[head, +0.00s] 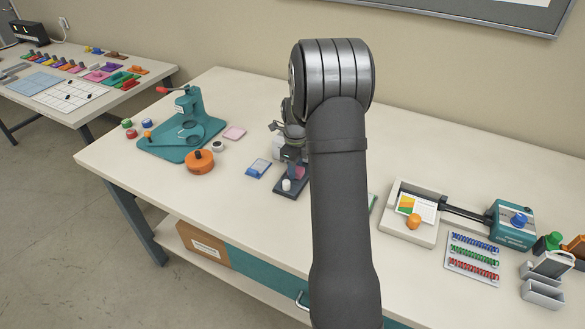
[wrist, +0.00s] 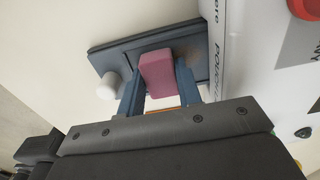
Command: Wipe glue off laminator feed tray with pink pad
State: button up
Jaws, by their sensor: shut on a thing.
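The pink pad (wrist: 157,72) is between the two blue-grey fingers of my gripper (wrist: 158,88), which is shut on it. The pad is over the dark blue feed tray (wrist: 118,52), and I cannot tell if it touches the surface. A faint brownish patch (wrist: 193,56) shows on the tray just right of the pad. In the head view the tray (head: 287,193) lies left of my arm, with my gripper (head: 294,163) above it. The laminator (wrist: 232,75) is the pale body with printed lettering beside the tray; my arm hides most of it in the head view.
A white knob-like piece (wrist: 108,86) stands at the tray's near edge. The front bench strip is clear.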

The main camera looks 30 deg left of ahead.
jog(key=shift+w, duration=0.45)
jog(key=shift+s, duration=1.55)
jog(key=shift+w, duration=1.7)
jog(key=shift+s, duration=1.75)
notch_tip(320, 180, up, 8)
